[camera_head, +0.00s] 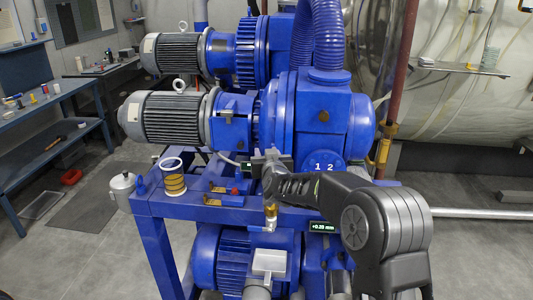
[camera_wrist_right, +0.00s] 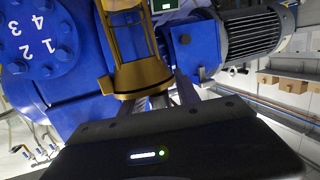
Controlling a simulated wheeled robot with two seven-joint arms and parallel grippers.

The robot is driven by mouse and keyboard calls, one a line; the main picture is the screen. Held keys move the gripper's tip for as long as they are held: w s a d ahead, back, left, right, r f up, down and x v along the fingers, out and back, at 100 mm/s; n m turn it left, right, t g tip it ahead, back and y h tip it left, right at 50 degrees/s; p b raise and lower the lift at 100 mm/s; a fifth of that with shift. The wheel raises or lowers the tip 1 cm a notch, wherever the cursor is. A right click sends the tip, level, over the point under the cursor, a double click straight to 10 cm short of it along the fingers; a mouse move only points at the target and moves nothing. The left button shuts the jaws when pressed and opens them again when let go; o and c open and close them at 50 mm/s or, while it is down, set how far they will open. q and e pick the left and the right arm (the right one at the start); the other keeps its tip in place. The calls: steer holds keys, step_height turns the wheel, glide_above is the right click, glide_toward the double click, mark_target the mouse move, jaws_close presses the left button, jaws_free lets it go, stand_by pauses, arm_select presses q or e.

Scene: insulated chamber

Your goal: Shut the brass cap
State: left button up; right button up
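My right arm comes in from the lower right in the head view, and its gripper (camera_head: 268,167) is at the front of the blue pump, left of the flange marked 1 and 2. In the right wrist view a brass fitting with a flared collar and upright bars (camera_wrist_right: 141,76) stands close beside the fingers of my right gripper (camera_wrist_right: 175,92). I cannot tell whether this is the brass cap, whether the fingers touch it, or how far apart they are. The gripper body hides part of the scene. My left gripper is not in view.
The blue pump (camera_head: 306,115) with its grey motor (camera_head: 170,118) stands behind the blue frame (camera_head: 160,206). Stacked brass rings (camera_head: 174,183) and a small brass valve (camera_head: 271,214) are at the frame's top and front.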

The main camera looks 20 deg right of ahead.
steer(key=shift+s, duration=0.1)
steer(key=b+v, duration=0.2)
steer(key=v, duration=0.5)
steer(key=shift+s+r, duration=0.1)
steer(key=shift+s, duration=0.2)
stand_by(0.4)
